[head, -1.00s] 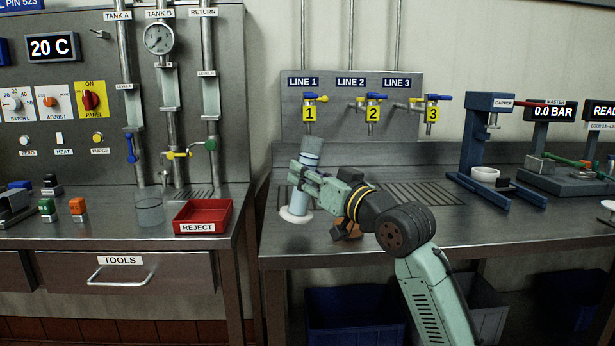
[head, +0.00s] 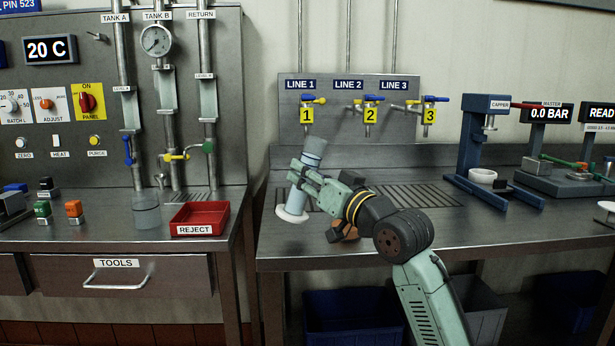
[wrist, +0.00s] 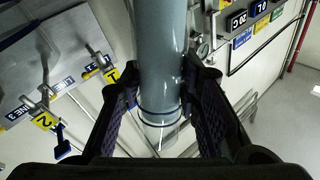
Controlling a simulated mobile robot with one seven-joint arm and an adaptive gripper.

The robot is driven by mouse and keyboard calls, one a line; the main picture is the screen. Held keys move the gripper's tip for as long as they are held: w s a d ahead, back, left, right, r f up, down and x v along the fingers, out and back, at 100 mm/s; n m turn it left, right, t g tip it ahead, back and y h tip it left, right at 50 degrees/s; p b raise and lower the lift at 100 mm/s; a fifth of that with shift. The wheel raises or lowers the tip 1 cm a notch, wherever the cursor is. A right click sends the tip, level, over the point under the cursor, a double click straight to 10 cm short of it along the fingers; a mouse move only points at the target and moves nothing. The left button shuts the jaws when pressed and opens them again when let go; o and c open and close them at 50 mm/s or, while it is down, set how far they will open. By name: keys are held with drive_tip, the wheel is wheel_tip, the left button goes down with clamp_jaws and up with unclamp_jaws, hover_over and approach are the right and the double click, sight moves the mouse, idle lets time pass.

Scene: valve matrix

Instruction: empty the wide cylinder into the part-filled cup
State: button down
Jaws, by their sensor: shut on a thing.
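The wide cylinder (head: 313,150) is a tall blue-grey tube, tilted with its top leaning right, at the left end of the right bench. My gripper (head: 305,180) is shut around its middle. In the wrist view the cylinder (wrist: 160,50) stands between both fingers, with a dark ring and a clearer end section below them. A white round foot or disc (head: 292,214) shows at its lower end; I cannot tell whether it touches the bench. The cup (head: 147,210), clear with greyish contents, stands upright on the left bench, well left of my gripper.
A red REJECT tray (head: 200,218) sits just right of the cup. A gap separates the left bench from the right bench (head: 340,257). Line valves (head: 370,108) are behind my gripper. A brown object (head: 343,233) is partly hidden beneath my arm. A blue capper (head: 478,150) stands to the right.

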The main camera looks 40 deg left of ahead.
sight(318, 162)
drive_tip(key=shift+w+d+r+m+t+y, duration=0.2)
drive_tip(key=shift+r+m+t+y, duration=0.1)
drive_tip(key=shift+m, duration=0.35)
drive_tip(key=shift+w+d+r+m+t+y, duration=0.15)
drive_tip(key=shift+w+m+t+y, duration=0.15)
drive_tip(key=shift+m, duration=0.3)
drive_tip(key=shift+w+d+r+m+t+y, duration=0.2)
drive_tip(key=shift+r+m+t, duration=0.1)
drive_tip(key=shift+m, duration=0.35)
idle(1.8)
drive_tip(key=shift+w+d+r+m+t, duration=0.2)
drive_tip(key=shift+r+m+t, duration=0.2)
drive_tip(key=shift+m, duration=0.5)
idle(0.5)
drive_tip(key=shift+s+a+r+m+t+y+p, duration=0.1)
drive_tip(key=shift+s+r+m+t+y+p, duration=0.1)
drive_tip(key=shift+m+t+p, duration=0.3)
drive_tip(key=shift+s+a+r+m+t+y+p, duration=0.1)
drive_tip(key=shift+r+m+t+y+p, duration=0.1)
drive_tip(key=shift+m+t+p, duration=0.3)
idle(1.9)
